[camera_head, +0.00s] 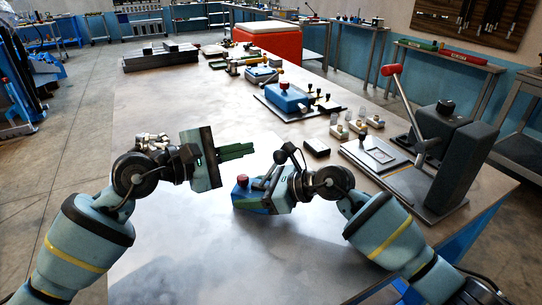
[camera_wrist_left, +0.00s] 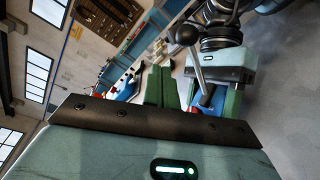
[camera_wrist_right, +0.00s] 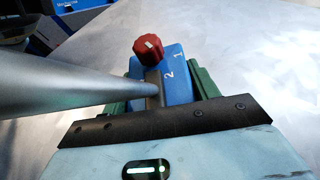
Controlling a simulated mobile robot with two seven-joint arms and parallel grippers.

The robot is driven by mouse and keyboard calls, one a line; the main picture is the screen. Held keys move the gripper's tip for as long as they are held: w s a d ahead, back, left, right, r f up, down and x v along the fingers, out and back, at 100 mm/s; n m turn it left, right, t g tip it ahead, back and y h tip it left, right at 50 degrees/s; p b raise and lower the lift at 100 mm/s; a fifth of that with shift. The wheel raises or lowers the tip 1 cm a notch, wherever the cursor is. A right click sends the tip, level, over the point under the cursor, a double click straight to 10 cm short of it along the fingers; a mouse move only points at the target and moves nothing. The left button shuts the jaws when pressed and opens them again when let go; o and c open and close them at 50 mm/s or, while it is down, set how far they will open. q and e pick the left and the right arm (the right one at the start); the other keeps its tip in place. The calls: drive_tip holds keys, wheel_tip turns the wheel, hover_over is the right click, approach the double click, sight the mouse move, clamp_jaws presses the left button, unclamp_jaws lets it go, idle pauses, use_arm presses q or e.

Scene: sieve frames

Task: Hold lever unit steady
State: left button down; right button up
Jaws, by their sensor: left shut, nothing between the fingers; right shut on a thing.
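The lever unit (camera_head: 250,209) is a small blue block with a red knob, near the middle of the table. In the right wrist view its blue top (camera_wrist_right: 177,82) carries the marks 1 and 2. My right gripper (camera_head: 262,197) is shut on it, with a green finger along each side. The grey lever (camera_wrist_right: 60,95) crosses close in front of that camera; its black ball (camera_wrist_left: 187,34) shows in the left wrist view. My left gripper (camera_head: 238,151) is shut and empty, its green fingers together, behind the unit and apart from the lever. The unit's underside is hidden.
A bigger lever device with a red handle (camera_head: 390,70) stands at the right edge. A blue box with a red knob (camera_head: 287,97) and several small pegs stand farther back.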

sight(272, 170)
drive_tip(key=shift+r, duration=0.1)
use_arm(q)
drive_tip(key=shift+w+a+r, duration=0.2)
drive_tip(key=shift+a, duration=0.4)
drive_tip(key=shift+w+a+r, duration=0.15)
drive_tip(key=shift+a+r, duration=0.05)
drive_tip(key=shift+a, duration=0.4)
use_arm(e)
drive_tip(key=o, duration=1.8)
drive_tip(key=shift+c, duration=0.2)
drive_tip(key=shift+d, duration=0.1)
drive_tip(key=shift+v, duration=3.95)
